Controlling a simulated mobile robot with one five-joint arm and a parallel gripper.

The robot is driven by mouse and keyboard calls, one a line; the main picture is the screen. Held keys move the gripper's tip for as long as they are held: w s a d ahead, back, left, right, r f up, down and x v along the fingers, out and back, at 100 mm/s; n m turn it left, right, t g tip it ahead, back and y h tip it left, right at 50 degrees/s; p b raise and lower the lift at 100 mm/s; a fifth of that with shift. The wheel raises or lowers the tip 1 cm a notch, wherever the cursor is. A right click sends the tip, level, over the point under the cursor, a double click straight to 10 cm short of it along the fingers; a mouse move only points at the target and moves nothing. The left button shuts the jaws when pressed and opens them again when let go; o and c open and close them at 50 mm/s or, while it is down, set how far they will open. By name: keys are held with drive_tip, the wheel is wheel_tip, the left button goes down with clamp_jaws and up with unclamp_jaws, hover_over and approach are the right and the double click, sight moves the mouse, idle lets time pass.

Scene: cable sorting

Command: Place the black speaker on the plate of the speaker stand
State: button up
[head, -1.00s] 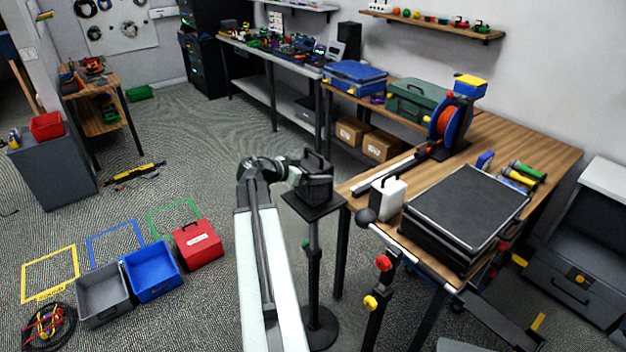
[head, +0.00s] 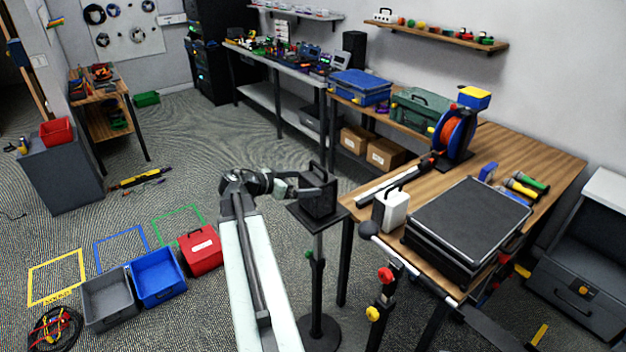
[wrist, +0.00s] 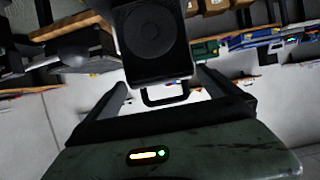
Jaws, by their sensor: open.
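The black speaker (head: 321,199), with a handle on top, stands upright on the square black plate (head: 315,228) of the speaker stand (head: 317,275). My gripper (head: 311,190) is at the speaker's left side, near its upper part. In the wrist view the speaker (wrist: 152,38) appears upside down, its round cone facing me. Its handle (wrist: 166,99) hangs between the two spread fingers of my gripper (wrist: 163,80). The fingers are open, with a gap on each side of the handle. The speaker's underside contact is partly hidden in the head view.
The wooden table (head: 352,205) stands close to the right of the stand, with a white handled box (head: 391,210) near its edge. Red (head: 200,250), blue (head: 157,277) and grey (head: 108,298) containers lie on the floor to the left. Open floor lies behind the stand.

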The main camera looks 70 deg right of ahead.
drive_tip(key=p+v, duration=0.1)
drive_tip(key=v, duration=0.4)
drive_tip(key=w+a+f+n+t+y, duration=0.25)
drive_tip(key=w+a+f+n, duration=0.3)
drive_tip(key=w+a, duration=0.5)
drive_tip(key=w+a+f+n+t+y, duration=0.2)
drive_tip(key=w+a+f+n+t, duration=0.3)
drive_tip(key=w+a, duration=0.55)
drive_tip(key=w+a+f+n+y, duration=0.1)
drive_tip(key=a+n, duration=0.3)
drive_tip(key=a, duration=0.8)
drive_tip(key=w+a+f+n+y, duration=0.1)
drive_tip(key=a+n+y, duration=0.2)
drive_tip(key=a, duration=1)
drive_tip(key=w+a+f+n+y, duration=0.2)
drive_tip(key=a+n, duration=0.5)
drive_tip(key=a, duration=0.6)
drive_tip(key=shift+y, duration=0.45)
drive_tip(key=shift+w+f, duration=0.1)
